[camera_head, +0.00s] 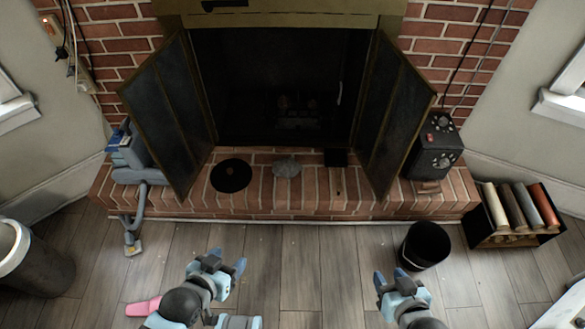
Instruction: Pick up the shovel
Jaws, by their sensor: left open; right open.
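I cannot pick out a shovel for certain. A pink object (143,307) lies low at the left, partly hidden behind my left arm; I cannot tell whether it is part of a shovel. My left gripper (227,262) is open and empty over the wood floor, up and to the right of the pink object and apart from it. My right gripper (390,277) is open and empty, just left of and below a black bucket (427,246).
The brick hearth (310,204) runs in front of the fireplace, whose doors (160,110) stand open. A black round plate (231,176) and grey lump (286,167) lie on it. A bin (38,270) stands left, a crate (513,240) right. Floor between the grippers is clear.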

